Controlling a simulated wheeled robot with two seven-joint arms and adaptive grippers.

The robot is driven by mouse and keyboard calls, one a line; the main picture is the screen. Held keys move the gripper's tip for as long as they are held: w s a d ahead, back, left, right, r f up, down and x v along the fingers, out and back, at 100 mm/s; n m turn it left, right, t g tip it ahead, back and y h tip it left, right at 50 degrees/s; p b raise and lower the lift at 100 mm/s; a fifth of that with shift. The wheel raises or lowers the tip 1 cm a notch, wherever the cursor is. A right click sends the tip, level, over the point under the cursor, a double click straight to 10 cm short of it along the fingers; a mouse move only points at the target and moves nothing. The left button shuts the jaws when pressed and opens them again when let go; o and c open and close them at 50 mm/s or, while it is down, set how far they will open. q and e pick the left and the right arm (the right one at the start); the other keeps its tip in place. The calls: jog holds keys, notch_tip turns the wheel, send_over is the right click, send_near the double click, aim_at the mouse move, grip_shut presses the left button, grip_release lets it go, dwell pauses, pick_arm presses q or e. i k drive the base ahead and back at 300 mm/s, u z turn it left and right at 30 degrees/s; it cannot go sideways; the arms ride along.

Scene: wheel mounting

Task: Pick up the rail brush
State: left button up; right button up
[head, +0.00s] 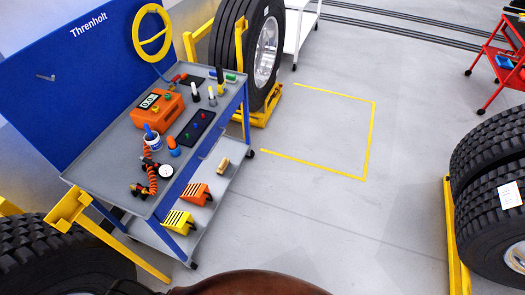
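A small tan block-like item (223,164), which looks like the rail brush, lies on the lower shelf (208,216) of the tool cart, near its right end. It is too small to make out bristles. A white cup (152,142) with a blue-handled item in it stands on the cart's top (112,172); its contents are hard to tell. Neither of my grippers can be made out in the head view.
Orange wheel chocks (197,194) and yellow wheel chocks (178,221) share the lower shelf. The cart top holds an orange box (157,108), a gauge (166,171) and bottles. Tyres stand behind, at lower left and right. The floor right of the cart (300,205) is clear.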

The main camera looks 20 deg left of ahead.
aim_at(224, 165)
jog(key=z, duration=0.05)
jog(key=i, duration=1.3)
jog(key=u, duration=1.1)
jog(key=i, duration=0.8)
jog(key=u, duration=1)
jog(key=i, duration=0.25)
jog(key=u, duration=0.3)
